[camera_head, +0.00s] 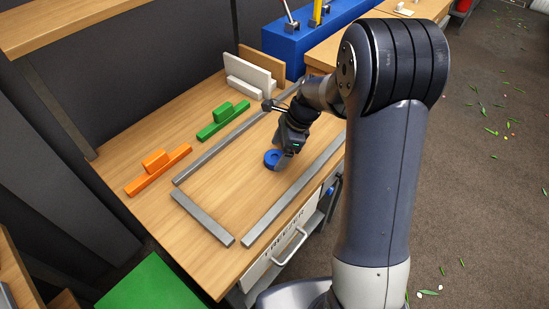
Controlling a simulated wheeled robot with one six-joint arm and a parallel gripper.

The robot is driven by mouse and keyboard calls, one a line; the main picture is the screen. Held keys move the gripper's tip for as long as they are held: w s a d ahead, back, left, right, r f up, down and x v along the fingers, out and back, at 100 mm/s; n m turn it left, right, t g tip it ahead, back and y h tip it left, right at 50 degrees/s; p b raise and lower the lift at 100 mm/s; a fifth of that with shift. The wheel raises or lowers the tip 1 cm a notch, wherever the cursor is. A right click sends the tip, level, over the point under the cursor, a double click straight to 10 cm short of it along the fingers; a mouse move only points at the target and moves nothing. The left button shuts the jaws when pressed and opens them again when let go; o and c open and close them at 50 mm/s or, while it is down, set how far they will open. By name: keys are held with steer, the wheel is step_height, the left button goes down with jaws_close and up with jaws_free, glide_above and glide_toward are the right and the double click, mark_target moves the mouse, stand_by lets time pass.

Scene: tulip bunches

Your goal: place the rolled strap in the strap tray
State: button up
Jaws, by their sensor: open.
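A small blue ring-shaped roll, seemingly the rolled strap (271,158), lies on the wooden bench top between the grey metal bars. My gripper (281,157) points down right beside it, at its right side, and partly covers it. The jaws are open; their tips are small and dark, so I cannot tell whether they touch the roll. I cannot tell for sure which thing is the strap tray; part of the bench is hidden behind my arm.
Grey bars (202,217) edge an area of the bench (230,185), whose middle is clear. Orange blocks (158,168), green blocks (222,120) and white blocks (248,80) stand along the back. A blue box (290,42) holds upright tools. A drawer marked FREEZER (262,268) is at the front.

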steer(key=shift+x, duration=0.9)
steer(key=shift+c, duration=0.2)
steer(key=c, duration=1.1)
